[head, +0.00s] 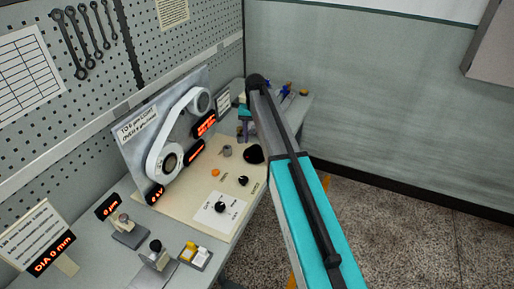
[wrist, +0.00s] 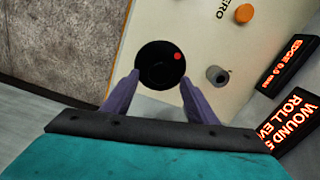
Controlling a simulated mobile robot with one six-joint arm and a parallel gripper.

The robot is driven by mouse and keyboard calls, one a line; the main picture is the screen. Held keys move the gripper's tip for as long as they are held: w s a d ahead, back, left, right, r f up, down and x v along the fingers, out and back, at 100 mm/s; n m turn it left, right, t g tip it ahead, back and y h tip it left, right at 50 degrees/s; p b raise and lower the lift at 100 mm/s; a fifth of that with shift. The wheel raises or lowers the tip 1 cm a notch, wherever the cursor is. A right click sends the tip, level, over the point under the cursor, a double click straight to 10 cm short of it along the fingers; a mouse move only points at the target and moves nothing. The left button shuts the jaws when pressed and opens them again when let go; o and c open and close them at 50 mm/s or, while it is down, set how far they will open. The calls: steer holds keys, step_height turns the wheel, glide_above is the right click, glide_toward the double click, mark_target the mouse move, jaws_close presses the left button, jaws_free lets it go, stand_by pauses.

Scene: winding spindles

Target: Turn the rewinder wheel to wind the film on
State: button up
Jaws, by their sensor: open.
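The rewinder wheel, a round black knob with a red dot (wrist: 160,64), stands on the cream console in the wrist view. It also shows as a dark dome in the head view (head: 253,154). My gripper (wrist: 160,78) is open, its two purple fingers apart at the near side of the wheel, one toward each side. Whether they touch it I cannot tell. In the head view my arm covers much of that area. A pale film band (head: 181,122) runs between a lower and an upper roll on the upright panel.
The console (head: 188,205) also carries an orange button (wrist: 244,13), a grey post (wrist: 217,75) and small black knobs (head: 221,207). Lit red displays (head: 194,152) stand beside the rolls. Small fixtures (head: 129,231) sit on the bench at the front left. Open floor lies right.

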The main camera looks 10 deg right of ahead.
mark_target(256, 147)
steer(key=shift+f+b, duration=0.65)
steer(key=shift+f, duration=1.1)
steer(key=c, duration=0.9)
steer(key=shift+d, duration=0.25)
steer(key=shift+c, duration=0.8)
steer(key=shift+a, duration=0.1)
steer(key=shift+m, duration=0.5)
steer(key=shift+m+b, duration=0.95)
steer(key=shift+m, duration=1.35)
